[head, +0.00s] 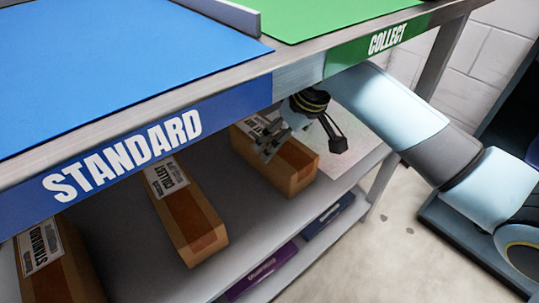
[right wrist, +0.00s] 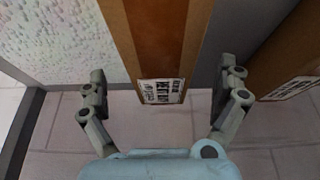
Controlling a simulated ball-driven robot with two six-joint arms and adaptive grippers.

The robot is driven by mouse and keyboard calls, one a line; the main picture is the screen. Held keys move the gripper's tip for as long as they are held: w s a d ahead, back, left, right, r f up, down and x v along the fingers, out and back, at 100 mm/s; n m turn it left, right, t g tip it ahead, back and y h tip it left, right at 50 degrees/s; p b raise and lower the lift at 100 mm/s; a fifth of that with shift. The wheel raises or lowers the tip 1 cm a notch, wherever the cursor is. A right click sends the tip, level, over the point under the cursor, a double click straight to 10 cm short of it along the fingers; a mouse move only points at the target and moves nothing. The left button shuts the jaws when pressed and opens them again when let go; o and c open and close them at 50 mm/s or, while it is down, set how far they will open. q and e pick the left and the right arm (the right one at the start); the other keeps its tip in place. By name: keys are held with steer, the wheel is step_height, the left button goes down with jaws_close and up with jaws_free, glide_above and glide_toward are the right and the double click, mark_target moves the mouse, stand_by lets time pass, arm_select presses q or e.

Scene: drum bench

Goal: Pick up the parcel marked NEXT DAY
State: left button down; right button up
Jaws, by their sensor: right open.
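A brown parcel (head: 290,167) lies on the lower shelf, the rightmost of three in the head view, where its white label is partly covered by my gripper. In the right wrist view the same parcel (right wrist: 152,35) has a small label that seems to read NEXT DAY. My right gripper (head: 302,143) is open over this parcel, one finger on each side of it. The right wrist view shows the parcel between the spread fingers (right wrist: 163,75), with a gap on both sides. My left gripper is out of view.
A parcel labelled COLLECT (head: 195,220) lies left of it, and one labelled STANDARD (head: 60,275) is further left. The bench top (head: 300,60), with its blue and green mats, overhangs the shelf (head: 130,235). Purple and blue items (head: 262,272) lie on a lower level.

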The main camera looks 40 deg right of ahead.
mark_target(272, 139)
steer(key=shift+w, duration=0.65)
steer(key=b+x, duration=0.2)
steer(key=x, duration=0.1)
steer(key=shift+w+a+f, duration=0.1)
steer(key=shift+w+f, duration=0.15)
steer(key=shift+w, duration=0.05)
steer(key=shift+w+f+b, duration=0.25)
steer(key=shift+f+b, duration=0.15)
steer(key=shift+f, duration=0.1)
steer(key=shift+w+f, duration=0.2)
steer(key=shift+f, duration=0.05)
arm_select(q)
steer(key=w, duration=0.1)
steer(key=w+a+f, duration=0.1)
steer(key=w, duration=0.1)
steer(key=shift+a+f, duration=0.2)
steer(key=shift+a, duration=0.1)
arm_select(e)
steer(key=shift+r, duration=0.1)
steer(key=c, duration=1.4)
steer(key=shift+c, duration=0.5)
steer(key=shift+r, duration=0.1)
